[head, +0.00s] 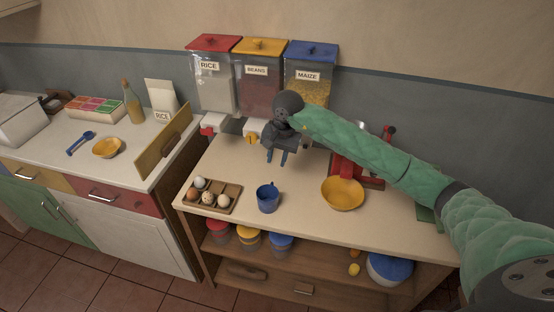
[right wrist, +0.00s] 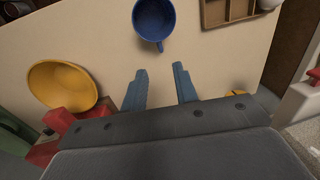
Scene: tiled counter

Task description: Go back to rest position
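My right gripper (head: 277,158) is above the counter (head: 300,205), in front of the dispensers. Its two blue fingers stand apart with nothing between them, as the right wrist view (right wrist: 160,88) also shows. A blue mug (head: 267,198) stands upright on the counter, nearer the front edge than the gripper and apart from it. The mug also shows at the top of the right wrist view (right wrist: 155,20). My right arm reaches in from the right of the head view. My left gripper is not in either view.
Dispensers for rice (head: 211,92), beans (head: 258,95) and maize (head: 306,90) stand at the back. An egg tray (head: 230,207) is left of the mug; a yellow bowl (head: 343,194) and a red device (head: 347,170) are to its right. A shelf below holds containers.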

